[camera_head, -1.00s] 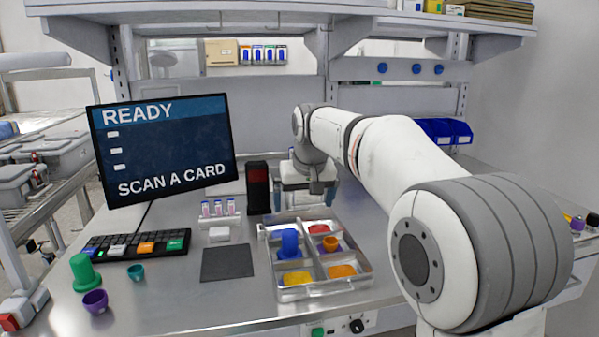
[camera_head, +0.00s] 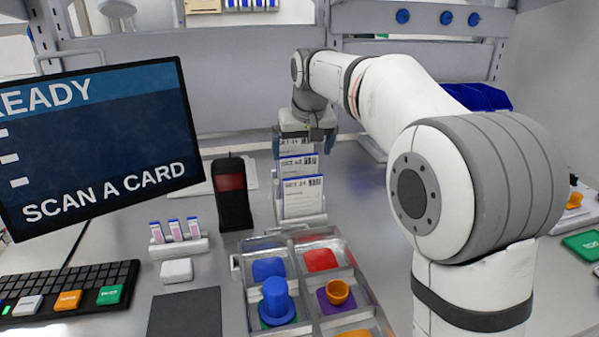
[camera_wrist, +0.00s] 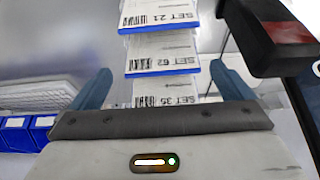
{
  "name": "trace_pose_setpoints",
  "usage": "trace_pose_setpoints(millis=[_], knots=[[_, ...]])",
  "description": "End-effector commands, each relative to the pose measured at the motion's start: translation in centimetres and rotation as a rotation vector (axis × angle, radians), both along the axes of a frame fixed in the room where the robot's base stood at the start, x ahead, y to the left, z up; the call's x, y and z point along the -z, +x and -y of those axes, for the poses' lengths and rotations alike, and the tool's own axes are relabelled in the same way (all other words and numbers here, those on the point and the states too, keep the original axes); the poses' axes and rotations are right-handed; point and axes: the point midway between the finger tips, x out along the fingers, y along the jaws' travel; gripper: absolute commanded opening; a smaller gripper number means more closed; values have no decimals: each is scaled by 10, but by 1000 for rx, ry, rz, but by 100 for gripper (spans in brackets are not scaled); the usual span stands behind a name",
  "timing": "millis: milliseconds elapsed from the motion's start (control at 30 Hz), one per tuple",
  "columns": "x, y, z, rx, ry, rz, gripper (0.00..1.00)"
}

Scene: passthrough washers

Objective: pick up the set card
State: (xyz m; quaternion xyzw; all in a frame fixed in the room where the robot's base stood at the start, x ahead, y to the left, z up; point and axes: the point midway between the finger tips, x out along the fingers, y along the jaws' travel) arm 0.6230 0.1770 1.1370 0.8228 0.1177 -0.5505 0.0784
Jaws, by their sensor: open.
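Several upright set cards with blue top edges stand one behind another in a clear holder (camera_head: 302,222). The front card (camera_head: 302,200) reads SET 21, and it also shows in the wrist view (camera_wrist: 160,18). Behind it stand the SET 62 card (camera_wrist: 160,57) and the SET 35 card (camera_wrist: 165,92). My gripper (camera_head: 304,145) is open and empty above the back of the row. In the wrist view its fingers (camera_wrist: 163,88) are spread on either side of the SET 35 card; I cannot tell whether they touch it. The lower part of that card is hidden by my gripper body.
A black scanner (camera_head: 231,195) stands left of the holder. A clear divided tray (camera_head: 345,270) with colored pieces stands in front. The monitor (camera_head: 100,140) reads SCAN A CARD. A vial rack (camera_head: 180,245) and keyboard (camera_head: 70,290) are left. Blue bins (camera_head: 480,97) stand behind my arm.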

Motion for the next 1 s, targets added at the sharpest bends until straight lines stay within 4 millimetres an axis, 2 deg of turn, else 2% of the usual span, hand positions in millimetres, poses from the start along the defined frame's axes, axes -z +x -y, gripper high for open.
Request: trace_pose_setpoints(millis=[100,367,600,833,1000], knots=[[14,4,-4,-4,-1,-3,100],[35,17,-7,-5,-1,-3,100],[64,32,-8,-1,-1,-2,100],[66,33,-7,1,0,0,100],[66,33,-7,1,0,-1,86]])
